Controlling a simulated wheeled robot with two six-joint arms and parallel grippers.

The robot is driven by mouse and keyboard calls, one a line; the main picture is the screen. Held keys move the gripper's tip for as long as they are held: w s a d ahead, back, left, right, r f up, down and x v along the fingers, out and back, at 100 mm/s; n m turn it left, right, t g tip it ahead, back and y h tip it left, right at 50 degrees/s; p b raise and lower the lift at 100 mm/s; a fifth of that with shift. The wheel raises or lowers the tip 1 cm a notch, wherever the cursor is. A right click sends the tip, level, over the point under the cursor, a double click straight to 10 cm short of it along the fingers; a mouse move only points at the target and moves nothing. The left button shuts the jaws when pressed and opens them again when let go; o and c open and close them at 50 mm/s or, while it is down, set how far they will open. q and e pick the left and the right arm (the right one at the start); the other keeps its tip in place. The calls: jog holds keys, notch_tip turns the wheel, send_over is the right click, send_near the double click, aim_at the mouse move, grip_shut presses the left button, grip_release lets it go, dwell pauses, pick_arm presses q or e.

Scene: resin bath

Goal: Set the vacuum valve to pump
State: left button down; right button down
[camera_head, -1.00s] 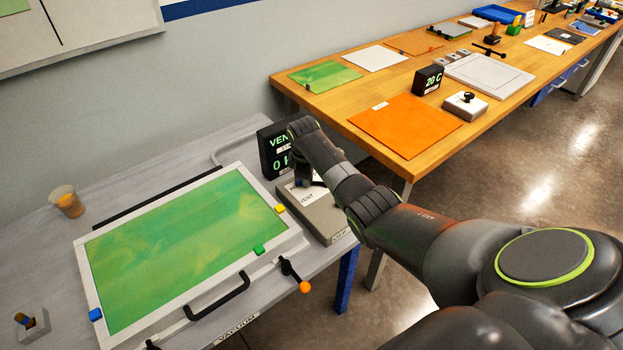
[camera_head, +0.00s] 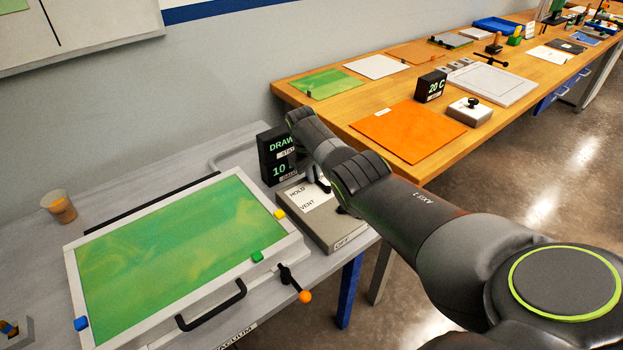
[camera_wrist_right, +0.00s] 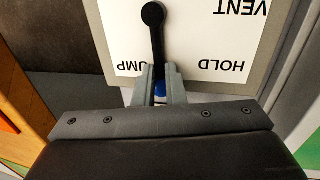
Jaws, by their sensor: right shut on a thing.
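The vacuum valve is a grey box (camera_head: 325,232) with a white label plate, at the right of the grey bench. HOLD and VENT show in the head view; the rest is behind my arm. In the right wrist view its black lever (camera_wrist_right: 154,35) runs from a round pivot to a blue part between my fingers. My right gripper (camera_wrist_right: 157,76) is shut on the lever's end. The black display (camera_head: 275,155) behind the box reads DRAW and 10, partly hidden. My left gripper is not in view.
A white-framed bath with a green surface (camera_head: 175,240) stands left of the valve, with a black handle and an orange-tipped lever (camera_head: 294,284) in front. A cup (camera_head: 59,207) stands at the left. A wooden table with an orange sheet (camera_head: 405,131) lies beyond my arm.

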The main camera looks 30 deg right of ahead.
jog(key=shift+w+d+r+m, duration=0.1)
jog(key=shift+d+m, duration=0.05)
jog(key=shift+m, duration=0.15)
jog(key=c, duration=1.5)
grip_release()
jog(key=shift+r, duration=0.4)
jog(key=r+p, duration=0.1)
jog(key=r, duration=0.1)
jog(key=a+r+p, duration=0.1)
jog(key=r, duration=0.2)
jog(key=shift+a+r, duration=0.1)
jog(key=r, duration=0.3)
jog(key=a+r, duration=0.1)
jog(key=r, duration=0.3)
jog(key=a+r+b, duration=0.1)
jog(key=r, duration=0.3)
jog(key=shift+s+a, duration=0.1)
jog(key=shift+s, duration=0.1)
